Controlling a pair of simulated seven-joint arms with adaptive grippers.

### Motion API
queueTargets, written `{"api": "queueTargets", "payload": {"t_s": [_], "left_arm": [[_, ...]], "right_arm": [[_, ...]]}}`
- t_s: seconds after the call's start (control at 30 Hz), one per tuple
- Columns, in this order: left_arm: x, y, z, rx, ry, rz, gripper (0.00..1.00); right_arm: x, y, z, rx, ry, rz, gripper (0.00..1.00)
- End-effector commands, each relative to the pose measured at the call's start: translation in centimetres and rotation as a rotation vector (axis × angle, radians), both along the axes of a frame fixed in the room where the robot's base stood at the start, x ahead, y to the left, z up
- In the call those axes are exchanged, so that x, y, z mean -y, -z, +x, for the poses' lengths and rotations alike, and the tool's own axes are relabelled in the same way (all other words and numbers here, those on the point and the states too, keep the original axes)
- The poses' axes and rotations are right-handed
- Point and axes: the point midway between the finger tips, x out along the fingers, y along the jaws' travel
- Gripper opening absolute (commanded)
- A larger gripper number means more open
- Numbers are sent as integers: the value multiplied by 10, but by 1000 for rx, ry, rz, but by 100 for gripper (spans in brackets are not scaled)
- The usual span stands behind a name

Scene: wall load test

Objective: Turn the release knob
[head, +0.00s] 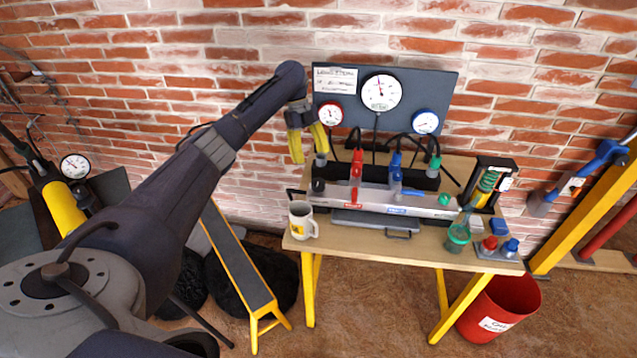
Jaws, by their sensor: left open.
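The silver valve manifold (385,197) sits on the wooden workbench (345,246). It carries a black round knob (318,185) at its left end, a red lever (356,169), a blue lever (396,166) and a green knob (444,199). I cannot tell by a readable label which knob is the release knob. My left gripper (308,146), with yellow fingers, is open and empty. In the picture it is above the black knob and left of the red lever, seemingly apart from both. My right gripper is not in view.
A dark gauge panel (440,88) stands behind the manifold. A white mug (301,221) is at the bench's front left. A green cup (458,236) and red and blue knobbed pieces (497,247) are at the right. A red bin (498,310) stands below.

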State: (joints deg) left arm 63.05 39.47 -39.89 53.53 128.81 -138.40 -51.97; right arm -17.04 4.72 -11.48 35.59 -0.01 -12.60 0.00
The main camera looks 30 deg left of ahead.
Motion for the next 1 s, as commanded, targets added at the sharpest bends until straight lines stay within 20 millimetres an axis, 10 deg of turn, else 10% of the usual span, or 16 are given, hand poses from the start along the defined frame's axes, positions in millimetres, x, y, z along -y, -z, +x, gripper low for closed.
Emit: {"api": "queueTargets", "payload": {"t_s": [0.5,1.0], "left_arm": [[29,76,-12,0,0,-1,62],[36,92,-14,1,0,0,62]], "right_arm": [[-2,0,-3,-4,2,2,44],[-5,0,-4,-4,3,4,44]]}}
